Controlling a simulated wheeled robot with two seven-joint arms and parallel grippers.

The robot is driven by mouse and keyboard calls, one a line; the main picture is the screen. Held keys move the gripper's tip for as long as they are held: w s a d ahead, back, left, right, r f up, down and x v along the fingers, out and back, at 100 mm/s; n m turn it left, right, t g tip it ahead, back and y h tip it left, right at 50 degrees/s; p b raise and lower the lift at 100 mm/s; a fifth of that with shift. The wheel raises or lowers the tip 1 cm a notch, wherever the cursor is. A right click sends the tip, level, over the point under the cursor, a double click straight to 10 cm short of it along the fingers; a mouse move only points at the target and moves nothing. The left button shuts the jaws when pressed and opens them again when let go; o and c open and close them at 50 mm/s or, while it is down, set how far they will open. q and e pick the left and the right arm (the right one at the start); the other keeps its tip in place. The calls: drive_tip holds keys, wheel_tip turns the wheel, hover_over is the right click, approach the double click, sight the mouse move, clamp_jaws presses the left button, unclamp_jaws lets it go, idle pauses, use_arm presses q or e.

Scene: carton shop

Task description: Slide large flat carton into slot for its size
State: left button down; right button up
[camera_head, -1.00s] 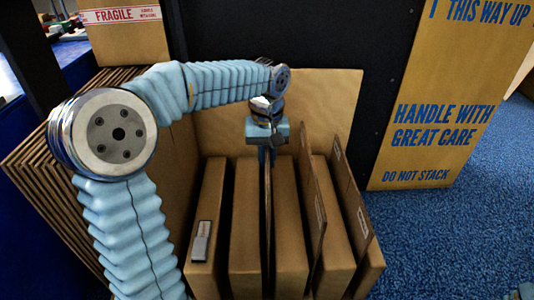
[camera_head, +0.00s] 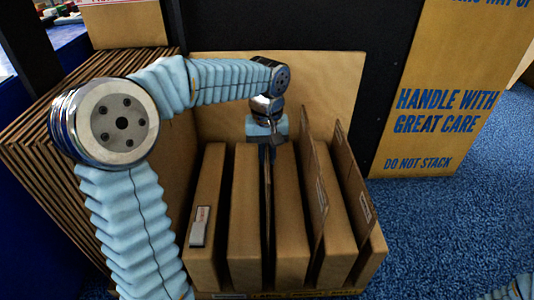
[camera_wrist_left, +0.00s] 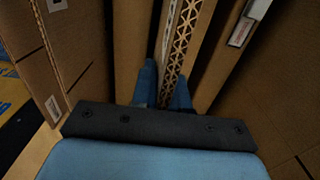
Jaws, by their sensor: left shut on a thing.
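My left gripper (camera_head: 267,142) is shut on a large flat carton (camera_head: 267,205). The carton stands upright, edge-on, in the narrow gap between two thick brown blocks of the rack, its top edge about level with theirs. In the left wrist view the fingers (camera_wrist_left: 166,90) pinch the carton, whose zigzag corrugated edge (camera_wrist_left: 181,40) runs away between the blocks. How deep its lower edge reaches is hidden. The slotted rack (camera_head: 205,170) has several blocks with gaps between them. My right gripper is out of view.
Two flat cartons with white labels, one here (camera_head: 314,180) and one farther right (camera_head: 352,185), stand in the right-hand slots. A tall brown board (camera_head: 320,80) rises behind. A stack of cartons (camera_head: 80,120) is at the left. Blue carpet (camera_head: 450,220) lies open at right.

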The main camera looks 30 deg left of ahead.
use_arm(q)
drive_tip(key=c, duration=1.1)
unclamp_jaws()
drive_tip(key=shift+o, duration=0.2)
